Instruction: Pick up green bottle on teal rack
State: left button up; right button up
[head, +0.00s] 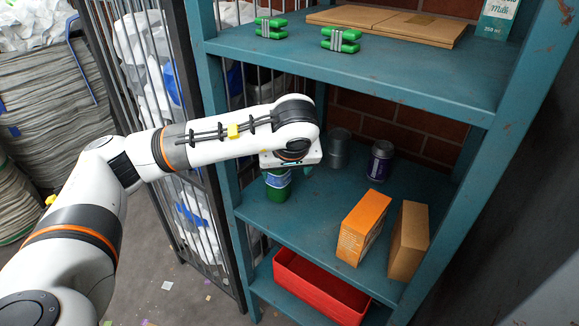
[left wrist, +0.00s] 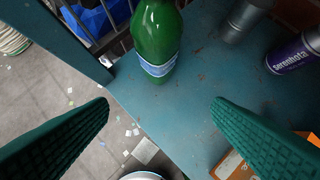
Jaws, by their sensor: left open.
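The green bottle (head: 278,192) with a blue and white label stands on the middle shelf of the teal rack (head: 222,150), near its left front corner. My left gripper hides its upper part in the head view. In the left wrist view the bottle (left wrist: 157,40) shows at the top, beyond the fingertips and apart from them; its top is cut off. My left gripper (left wrist: 160,103) is open, with its two green ridged fingers wide apart and nothing between them. In the head view the wrist hangs over the shelf above the bottle, and the fingers are hard to see.
On the same shelf are a grey can (head: 339,148), a purple can (head: 380,162), an orange box (head: 363,227) and a brown box (head: 408,240). The upper shelf (head: 400,82) is overhead. A rack post and wire cage (head: 195,190) stand left. A red bin (head: 318,290) sits below.

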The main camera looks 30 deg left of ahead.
pick_arm(q)
jog(key=w+a+f+p, duration=0.2)
jog(key=w+a, duration=0.6)
jog(key=w, duration=0.1)
jog(key=shift+w+a+f, duration=0.15)
jog(key=shift+w+a, duration=0.2)
jog(key=shift+a, duration=0.05)
pick_arm(e)
jog(key=shift+s+a+r, duration=0.2)
jog(key=shift+s+r, duration=0.95)
jog(key=shift+s, duration=0.05)
jog(key=shift+s, duration=0.1)
pick_arm(q)
grip_shut()
